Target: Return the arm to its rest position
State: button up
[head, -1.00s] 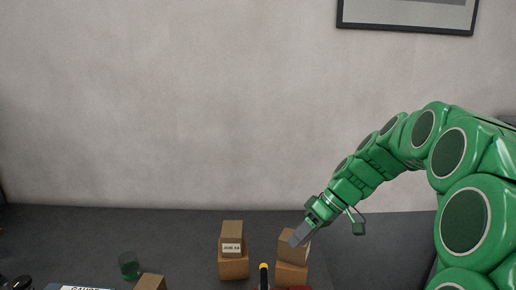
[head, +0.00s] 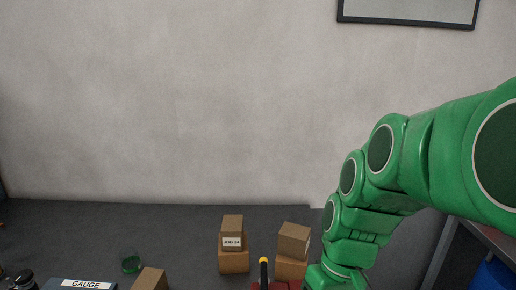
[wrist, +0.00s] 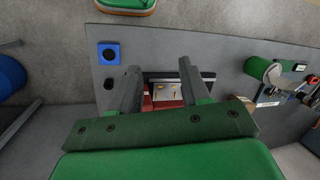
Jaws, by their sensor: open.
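My green arm (head: 400,165) reaches in from the right of the head view and bends down to the bottom edge. My gripper is below the edge of that view. In the wrist view my gripper (wrist: 159,68) is open, its two grey fingers apart with nothing held between them. Beyond the fingers, between them in the picture, is a red object with a pale panel (wrist: 167,93) on the grey table.
Two stacks of cardboard boxes, the left (head: 232,245) labelled JOB 24 and the right (head: 292,250) beside my arm, stand on the dark table (head: 100,225). A blue square (wrist: 109,54) also lies there.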

jog(key=s+d+f+m+h, duration=0.2)
jog(key=s+d+m, duration=0.1)
jog(key=s, duration=0.6)
jog(key=shift+s+d+f, duration=0.15)
jog(key=shift+d, duration=0.25)
